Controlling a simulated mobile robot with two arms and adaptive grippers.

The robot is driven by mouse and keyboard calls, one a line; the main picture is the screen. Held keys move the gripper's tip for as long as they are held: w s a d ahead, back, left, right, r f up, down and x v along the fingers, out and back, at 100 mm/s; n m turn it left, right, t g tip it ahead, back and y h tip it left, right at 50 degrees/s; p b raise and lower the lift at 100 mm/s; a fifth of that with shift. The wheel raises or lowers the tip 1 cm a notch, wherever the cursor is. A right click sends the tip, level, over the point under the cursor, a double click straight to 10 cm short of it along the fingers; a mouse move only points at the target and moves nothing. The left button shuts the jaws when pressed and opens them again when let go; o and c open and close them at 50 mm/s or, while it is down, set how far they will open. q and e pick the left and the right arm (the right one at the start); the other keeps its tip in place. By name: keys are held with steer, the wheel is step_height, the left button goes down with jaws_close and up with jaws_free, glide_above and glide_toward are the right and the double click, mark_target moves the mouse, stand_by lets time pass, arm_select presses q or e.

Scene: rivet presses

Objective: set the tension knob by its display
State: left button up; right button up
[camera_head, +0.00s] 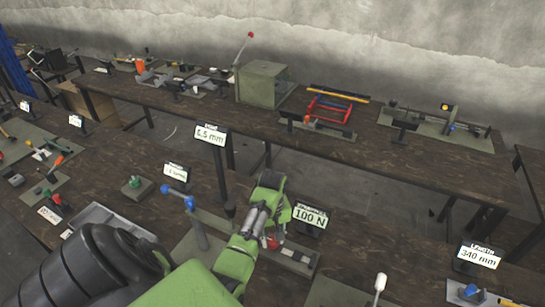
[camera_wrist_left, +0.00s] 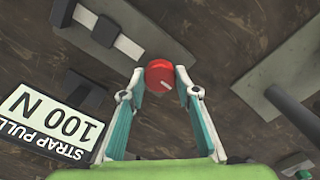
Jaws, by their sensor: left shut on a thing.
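The red tension knob (camera_wrist_left: 160,75) sits between the fingertips of my left gripper (camera_wrist_left: 163,88) in the left wrist view. The fingers are shut on its sides. In the head view the knob (camera_head: 272,242) shows only in part, beside my green left arm and gripper (camera_head: 262,232). The display (camera_head: 310,216) reads "100 N" and stands just right of the gripper. In the wrist view the same display (camera_wrist_left: 48,125) reads "STRAP PULL 100 N" at the lower left. My right gripper is not in view.
A blue-handled lever (camera_head: 190,202) stands left of the gripper. Displays reading "5.5 mm" (camera_head: 209,136) and "340 mm" (camera_head: 478,257) stand behind and to the right. A white-tipped lever (camera_head: 380,284) is at the front right. A second bench behind holds a green box (camera_head: 262,84).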

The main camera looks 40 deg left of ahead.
mark_target(272, 239)
arm_select(q)
steer(key=m, duration=0.3)
steer(key=shift+a+m, duration=0.1)
steer(key=shift+m, duration=0.3)
steer(key=m, duration=0.4)
steer(key=shift+m, duration=0.4)
steer(key=o, duration=1.1)
steer(key=shift+r, duration=0.15)
steer(key=shift+r, duration=5.9)
